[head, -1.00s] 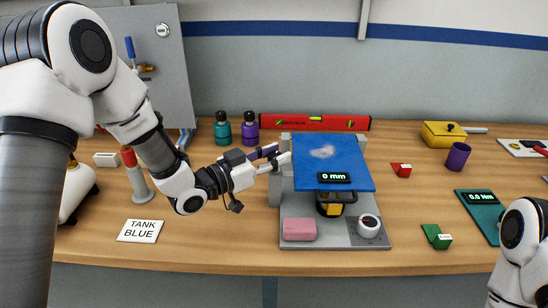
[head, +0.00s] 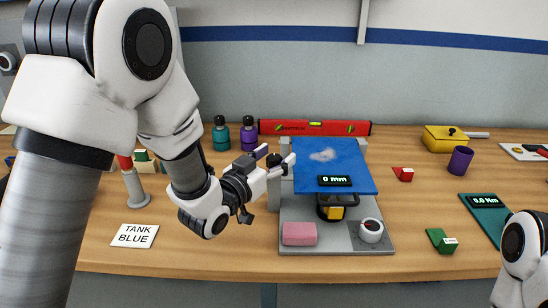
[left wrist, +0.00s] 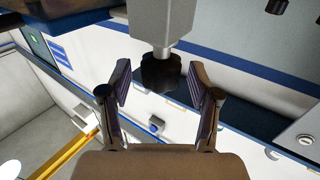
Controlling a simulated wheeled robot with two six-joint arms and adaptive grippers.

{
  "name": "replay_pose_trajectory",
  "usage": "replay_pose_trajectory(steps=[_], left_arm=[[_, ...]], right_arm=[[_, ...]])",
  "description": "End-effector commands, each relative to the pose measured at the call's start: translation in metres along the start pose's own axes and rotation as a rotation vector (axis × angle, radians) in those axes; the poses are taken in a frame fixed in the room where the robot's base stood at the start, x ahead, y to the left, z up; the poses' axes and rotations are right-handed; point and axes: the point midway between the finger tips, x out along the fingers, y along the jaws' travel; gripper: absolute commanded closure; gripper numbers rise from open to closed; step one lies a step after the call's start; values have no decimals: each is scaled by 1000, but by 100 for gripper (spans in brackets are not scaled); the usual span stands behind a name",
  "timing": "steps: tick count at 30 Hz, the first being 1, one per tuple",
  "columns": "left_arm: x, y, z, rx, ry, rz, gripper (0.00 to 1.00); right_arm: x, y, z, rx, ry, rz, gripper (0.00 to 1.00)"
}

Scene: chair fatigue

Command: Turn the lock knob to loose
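The test rig's grey base (head: 350,240) stands mid-table under a blue panel (head: 325,155) with a "0 mm" display (head: 334,181). A white dial with a dark face (head: 371,230) sits at the base's front right. In the left wrist view a black ribbed knob (left wrist: 161,72) sits at the end of a grey post (left wrist: 161,20). My left gripper (head: 279,160) is at the rig's left side. It is open in the left wrist view (left wrist: 160,92), one finger on each side of the knob, with visible gaps. My right gripper is out of view.
A pink block (head: 299,233) lies on the base's front left. A red level (head: 315,128) lies behind the rig. A green block (head: 441,240) and a red block (head: 403,174) lie to the right. A "TANK BLUE" card (head: 135,235) lies front left; the table's front middle is clear.

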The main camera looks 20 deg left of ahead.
Motion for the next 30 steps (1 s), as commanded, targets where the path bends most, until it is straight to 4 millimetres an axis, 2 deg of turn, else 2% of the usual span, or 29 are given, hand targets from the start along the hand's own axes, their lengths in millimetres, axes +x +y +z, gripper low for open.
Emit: replay_pose_trajectory(steps=[4, 7, 15, 18, 30], left_arm=[[-1, 0, 1, -1, -2, 0, 38], [-11, 0, 1, -1, -2, -1, 38], [-63, -1, 0, -3, -1, -2, 38], [-73, 0, 0, -1, -1, 0, 38], [-75, 0, 0, 0, -1, 1, 38]], right_arm=[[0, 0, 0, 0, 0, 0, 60], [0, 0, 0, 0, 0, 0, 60], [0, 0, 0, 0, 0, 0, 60], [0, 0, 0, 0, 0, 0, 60], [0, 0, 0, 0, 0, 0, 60]])
